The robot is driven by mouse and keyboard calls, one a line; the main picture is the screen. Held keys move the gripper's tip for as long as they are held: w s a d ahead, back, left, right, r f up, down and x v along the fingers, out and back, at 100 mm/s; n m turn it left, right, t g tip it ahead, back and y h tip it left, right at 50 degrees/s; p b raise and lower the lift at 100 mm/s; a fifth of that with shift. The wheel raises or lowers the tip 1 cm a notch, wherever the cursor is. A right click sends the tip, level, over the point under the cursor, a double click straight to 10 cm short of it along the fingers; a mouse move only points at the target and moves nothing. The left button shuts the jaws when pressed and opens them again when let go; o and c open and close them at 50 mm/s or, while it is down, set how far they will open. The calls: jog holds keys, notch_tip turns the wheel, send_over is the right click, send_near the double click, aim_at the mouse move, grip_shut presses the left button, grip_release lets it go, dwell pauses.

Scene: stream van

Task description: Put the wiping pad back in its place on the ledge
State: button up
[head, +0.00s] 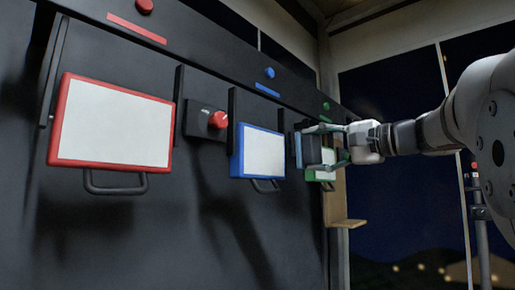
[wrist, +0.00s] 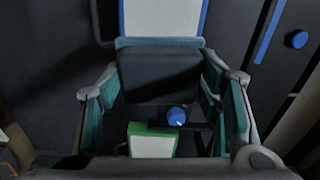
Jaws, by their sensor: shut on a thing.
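My gripper (head: 312,148) is at the right end of the dark wall, in front of the green-framed panel (head: 326,175). It is shut on the wiping pad, a dark block with a blue-teal layer on its far side (head: 298,150). In the wrist view the pad (wrist: 160,75) sits between the two teal-lined fingers, its teal edge away from the wrist. A light wooden ledge (head: 346,223) juts out at the wall's right end, below my gripper. The pad is apart from the ledge, and I see nothing on the ledge top.
A blue-framed panel (head: 262,152) and a red-framed panel (head: 115,125) with handles stick out from the wall. A red knob (head: 218,119) sits between them. A blue knob (wrist: 177,116) shows beyond my gripper. A dark pole (head: 480,210) stands right; space beneath the panels is clear.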

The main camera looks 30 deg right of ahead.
jog(key=w+a+f+n+g+y, duration=0.2)
jog(key=w+a+f, duration=0.2)
jog(key=f, duration=1.5)
jog(key=w+a+f+n+g+y, duration=0.2)
jog(key=a+f, duration=0.8)
jog(key=f, duration=0.8)
jog(key=w+a+f+n+g+y, duration=0.2)
jog(key=w+a+f+y, duration=0.2)
jog(key=f, duration=1.5)
jog(key=w+a, duration=0.3)
jog(key=a, duration=0.1)
jog(key=shift+f+n, duration=0.3)
jog(key=shift+n, duration=0.1)
jog(key=shift+w, duration=0.15)
